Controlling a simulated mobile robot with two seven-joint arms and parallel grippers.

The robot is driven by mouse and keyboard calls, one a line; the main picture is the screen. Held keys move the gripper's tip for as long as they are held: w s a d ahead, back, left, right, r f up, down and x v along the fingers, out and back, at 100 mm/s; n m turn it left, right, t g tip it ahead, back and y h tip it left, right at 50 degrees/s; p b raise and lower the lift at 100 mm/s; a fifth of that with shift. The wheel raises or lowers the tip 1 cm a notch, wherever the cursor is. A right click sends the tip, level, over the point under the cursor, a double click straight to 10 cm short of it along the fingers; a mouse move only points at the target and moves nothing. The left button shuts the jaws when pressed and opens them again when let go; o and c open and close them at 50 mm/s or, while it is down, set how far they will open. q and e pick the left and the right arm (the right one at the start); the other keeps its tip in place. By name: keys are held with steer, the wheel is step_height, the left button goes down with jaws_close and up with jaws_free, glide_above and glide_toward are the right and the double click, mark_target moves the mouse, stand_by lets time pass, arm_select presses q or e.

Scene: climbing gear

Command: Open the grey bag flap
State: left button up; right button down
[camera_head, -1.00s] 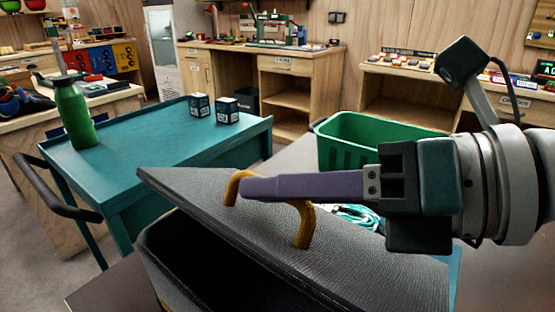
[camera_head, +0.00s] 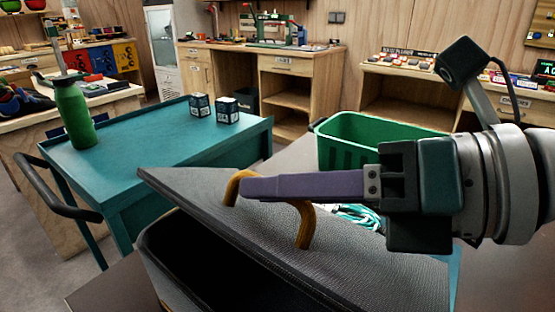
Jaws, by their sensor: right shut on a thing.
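The grey bag flap (camera_head: 200,190) is a dark grey textured panel, tilted up, with a dark gap between it and the bag body (camera_head: 165,262) below. A yellow-brown handle (camera_head: 305,228) stands on the flap. My right gripper (camera_head: 250,188) reaches in from the right and is shut on the handle, its purple finger lying across the handle's opening. The finger hides part of the handle. My left gripper is not in view.
A teal cart (camera_head: 150,165) with a green bottle (camera_head: 74,112) and two small dark boxes (camera_head: 227,110) stands to the left. A green bin (camera_head: 370,140) stands behind my right gripper. Wooden workbenches (camera_head: 290,75) line the back wall.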

steer(key=shift+w+d+r, duration=0.15)
steer(key=shift+w, duration=0.05)
stand_by(0.4)
steer(key=shift+w+d+r+m+y, duration=0.3)
steer(key=shift+w+d+r+m, duration=0.1)
steer(key=shift+w+m, duration=0.15)
steer(key=w+d+r+m+y+b, duration=0.1)
steer(key=w+d+m+y+b, duration=0.3)
steer(key=w+d+m+b, duration=0.2)
steer(key=shift+w+d+r+m+g+b, duration=0.3)
steer(key=shift+w+m+b, duration=0.6)
steer(key=shift+m, duration=0.55)
steer(key=shift+w, duration=0.15)
steer(key=c, duration=0.9)
jaws_free()
